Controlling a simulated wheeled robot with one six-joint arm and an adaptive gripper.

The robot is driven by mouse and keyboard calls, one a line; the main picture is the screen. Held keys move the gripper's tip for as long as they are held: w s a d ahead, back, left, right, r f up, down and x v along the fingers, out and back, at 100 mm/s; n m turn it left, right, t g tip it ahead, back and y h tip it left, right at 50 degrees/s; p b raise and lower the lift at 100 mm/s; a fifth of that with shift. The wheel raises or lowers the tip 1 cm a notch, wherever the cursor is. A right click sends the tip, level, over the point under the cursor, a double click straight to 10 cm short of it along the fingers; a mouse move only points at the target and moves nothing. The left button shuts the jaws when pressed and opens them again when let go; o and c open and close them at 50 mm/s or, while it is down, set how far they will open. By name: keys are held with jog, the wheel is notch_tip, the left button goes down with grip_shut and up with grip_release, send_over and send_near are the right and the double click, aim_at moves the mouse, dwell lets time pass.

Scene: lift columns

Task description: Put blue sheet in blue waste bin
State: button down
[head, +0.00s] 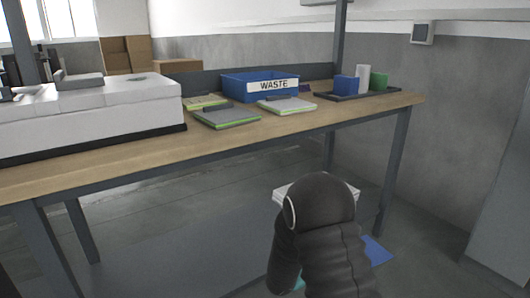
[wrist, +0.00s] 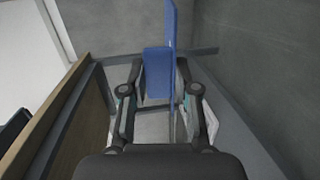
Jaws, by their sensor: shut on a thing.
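The blue waste bin (head: 262,86), labelled WASTE, stands upright on the back part of the wooden table. The blue sheet (head: 376,250) shows partly at the lower right of the head view, beyond my dark arm and below the tabletop. In the wrist view, the blue sheet (wrist: 171,28) stands almost edge-on between the fingers of my gripper (wrist: 159,92). My gripper is shut on it. A broader blue patch beside the thin edge is also seen there; I cannot tell whether it is part of the same sheet.
The wooden table (head: 150,158) has green-edged pads (head: 226,117) in front of the bin. A dark tray (head: 372,95) with blue, white and green items is at right. A white machine (head: 85,115) fills the left end. A table leg (head: 393,170) stands near my arm.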

jog(key=s+d+r+m+g+p, duration=0.1)
jog(key=d+r+m+g, duration=0.25)
jog(key=r, duration=0.55)
jog(key=s+d+r+m+g+y+p, duration=0.1)
jog(key=d+r+m+g, duration=0.3)
jog(key=r, duration=0.5)
jog(key=s+d+r+m+g+p, duration=0.1)
jog(key=d+r+m+g, duration=0.2)
jog(key=d+r+g, duration=0.45)
jog(key=a+r+n+t+y, duration=0.5)
jog(key=a+r+n, duration=0.3)
jog(key=r+n, duration=0.2)
jog(key=w+a+r+n+t+y, duration=0.1)
jog(key=a+r+n+t+y, duration=0.5)
jog(key=r, duration=0.9)
jog(key=w+a+r+n+t+y, duration=0.1)
jog(key=a+r+n+t+y, duration=0.4)
jog(key=a+r+n+y, duration=0.3)
jog(key=shift+a+r+n, duration=1.4)
jog(key=shift+r+n, duration=0.9)
jog(key=shift+n, duration=0.55)
jog(key=shift+w, duration=0.1)
